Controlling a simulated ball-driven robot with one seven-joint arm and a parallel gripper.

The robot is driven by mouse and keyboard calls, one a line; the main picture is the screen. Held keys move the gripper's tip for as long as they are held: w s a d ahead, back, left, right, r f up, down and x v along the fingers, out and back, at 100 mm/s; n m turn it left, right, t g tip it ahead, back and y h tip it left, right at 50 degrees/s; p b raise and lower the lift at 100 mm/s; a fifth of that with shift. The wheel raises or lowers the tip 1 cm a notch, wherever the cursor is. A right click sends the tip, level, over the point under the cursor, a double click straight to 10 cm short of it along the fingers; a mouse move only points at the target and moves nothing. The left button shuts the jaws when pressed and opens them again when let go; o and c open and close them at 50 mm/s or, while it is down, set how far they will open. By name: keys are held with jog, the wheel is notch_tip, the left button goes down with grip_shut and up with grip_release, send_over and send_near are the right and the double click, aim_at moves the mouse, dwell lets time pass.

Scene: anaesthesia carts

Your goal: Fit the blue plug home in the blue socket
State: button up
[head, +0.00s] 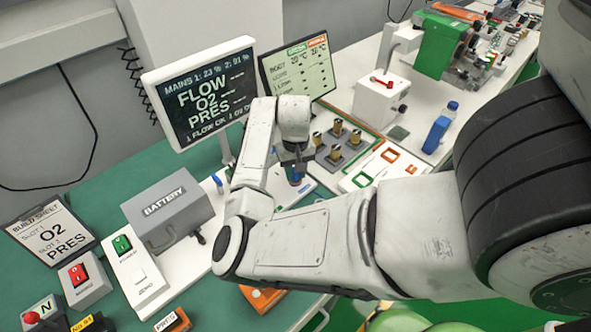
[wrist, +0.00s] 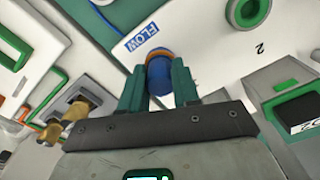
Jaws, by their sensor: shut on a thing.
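The blue plug (wrist: 158,75) is between the two green fingers of my gripper (wrist: 158,88) in the wrist view. My gripper is shut on it. An orange band shows at the plug's far end, over a white panel (wrist: 190,38) beside a blue FLOW label (wrist: 140,40). I see no clear blue socket; the plug and fingers cover the spot beyond the tip, so I cannot tell whether the plug touches or enters anything. In the head view my gripper (head: 295,168) points down over the white panel behind my forearm, with a little blue showing at its fingers.
A green ring (wrist: 248,10) marked 2 is on the same panel. Several brass posts (head: 337,128) stand right of my gripper. The battery box (head: 163,208) and a small upright blue piece (head: 218,182) are to the left. Two screens (head: 203,95) stand behind.

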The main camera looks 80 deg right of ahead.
jog(key=shift+f, duration=0.2)
jog(key=o, duration=1.1)
jog(key=shift+r, duration=0.1)
notch_tip(320, 180, up, 11)
jog(key=b, duration=0.1)
jog(key=shift+f, duration=0.2)
